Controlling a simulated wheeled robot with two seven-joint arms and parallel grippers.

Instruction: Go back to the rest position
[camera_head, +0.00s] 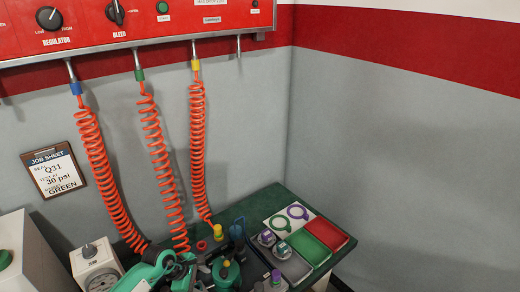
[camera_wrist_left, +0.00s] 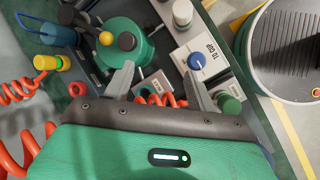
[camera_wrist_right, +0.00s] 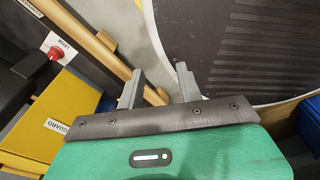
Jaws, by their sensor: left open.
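In the left wrist view my left gripper (camera_wrist_left: 158,82) has its two fingers apart with nothing between them. Its tips are over the bench, close to a green round fixture (camera_wrist_left: 128,45) and a panel with a blue knob (camera_wrist_left: 196,61). In the right wrist view my right gripper (camera_wrist_right: 160,82) is open, with a narrower gap and nothing held. It is away from the bench top, with floor and a dark ribbed round surface (camera_wrist_right: 265,50) below. I cannot make out the right gripper in the head view.
Orange coiled hoses (camera_head: 160,150) hang from the red regulator panel (camera_head: 150,25). A job sheet (camera_head: 54,171) on the wall reads Q31, 30 psi, GREEN. Seal trays, one red (camera_head: 326,233) and one green (camera_head: 303,246), are at the bench's right. A yellow guard box (camera_wrist_right: 45,125) stands left of my right gripper.

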